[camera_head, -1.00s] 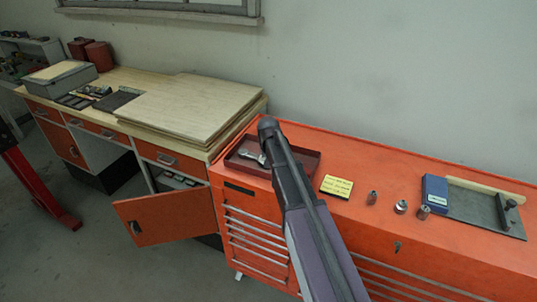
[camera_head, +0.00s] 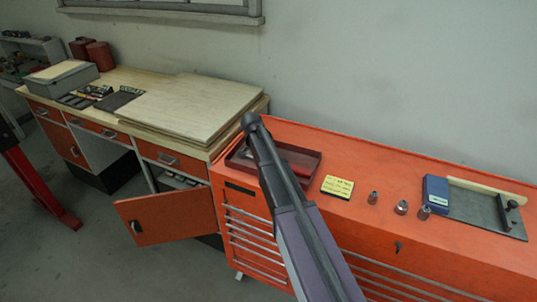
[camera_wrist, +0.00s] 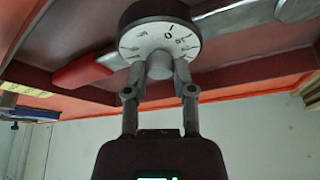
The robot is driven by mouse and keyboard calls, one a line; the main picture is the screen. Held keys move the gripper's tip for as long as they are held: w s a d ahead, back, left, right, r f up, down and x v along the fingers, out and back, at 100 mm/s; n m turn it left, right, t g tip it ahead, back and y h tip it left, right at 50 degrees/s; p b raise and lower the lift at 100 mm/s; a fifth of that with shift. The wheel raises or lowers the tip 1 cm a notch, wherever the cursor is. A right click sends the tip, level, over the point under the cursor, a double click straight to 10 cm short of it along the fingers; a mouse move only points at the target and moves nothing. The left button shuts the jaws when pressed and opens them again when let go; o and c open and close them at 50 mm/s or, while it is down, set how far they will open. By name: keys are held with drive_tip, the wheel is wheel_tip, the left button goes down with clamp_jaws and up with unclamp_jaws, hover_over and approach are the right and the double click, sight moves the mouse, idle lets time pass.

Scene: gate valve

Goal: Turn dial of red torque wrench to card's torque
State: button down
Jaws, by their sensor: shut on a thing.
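In the wrist view, my gripper (camera_wrist: 160,69) is shut on the round grey knob at the centre of a dial (camera_wrist: 150,42). The dial has a white face with dark marks and numerals and a thick dark rim. A "0" is readable near its upper part; other marks are blurred. The red handle (camera_wrist: 92,71) of the torque wrench lies behind the dial, with grey metal to the right. In the head view, my arm covers the gripper and most of the wrench. The yellow card (camera_head: 337,187) lies right of the tray, its writing too small to read.
The wrench lies in a dark red tray (camera_head: 309,157) on the orange cabinet (camera_head: 375,225). Several small metal sockets (camera_head: 402,207), a blue box (camera_head: 435,190) and a dark plate (camera_head: 482,208) stand to the right. A wooden workbench (camera_head: 190,105) is at left, its cabinet door (camera_head: 165,214) open.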

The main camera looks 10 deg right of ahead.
drive_tip(key=m+g, duration=0.1)
drive_tip(key=m, duration=0.2)
drive_tip(key=shift+m, duration=0.3)
idle(0.4)
drive_tip(key=shift+c, duration=2.2)
unclamp_jaws()
drive_tip(key=shift+w, duration=0.1)
